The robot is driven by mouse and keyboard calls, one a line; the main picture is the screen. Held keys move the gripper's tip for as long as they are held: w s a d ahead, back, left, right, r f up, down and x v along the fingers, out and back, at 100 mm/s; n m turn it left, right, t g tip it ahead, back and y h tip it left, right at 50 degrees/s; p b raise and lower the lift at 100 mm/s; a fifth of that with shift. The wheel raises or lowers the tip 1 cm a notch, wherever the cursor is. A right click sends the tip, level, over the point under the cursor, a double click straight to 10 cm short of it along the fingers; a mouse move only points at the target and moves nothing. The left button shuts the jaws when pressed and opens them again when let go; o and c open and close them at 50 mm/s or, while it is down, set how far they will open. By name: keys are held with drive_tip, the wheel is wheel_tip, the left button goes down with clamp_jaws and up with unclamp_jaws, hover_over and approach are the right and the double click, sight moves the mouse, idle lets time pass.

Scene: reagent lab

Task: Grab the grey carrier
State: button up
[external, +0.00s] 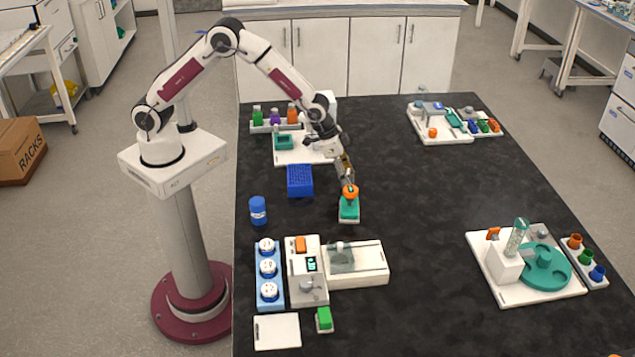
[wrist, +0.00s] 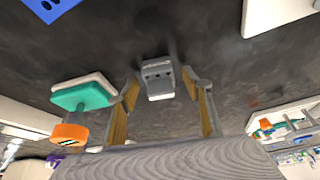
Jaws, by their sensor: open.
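The grey carrier (wrist: 158,70) is a small grey block with dark holes and a pale front edge. In the wrist view it lies on the dark bench, framed between and just beyond the fingertips of my gripper (wrist: 166,90). The fingers are spread apart with nothing held between them. I cannot tell from this angle how large the gap to the carrier is. In the external view my gripper (external: 346,174) points down over the middle of the bench, and I cannot make out the carrier there.
A teal block (external: 349,212) with an orange knob (wrist: 70,134) stands close beside my gripper. A blue rack (external: 300,181) and a blue jar (external: 258,211) are to the left. White stations (external: 357,265) stand in front. The bench to the right of my gripper is clear.

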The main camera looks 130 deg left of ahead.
drive_tip(key=shift+w+f, duration=0.1)
drive_tip(key=shift+f, duration=0.25)
idle(0.3)
drive_tip(key=c, duration=1.2)
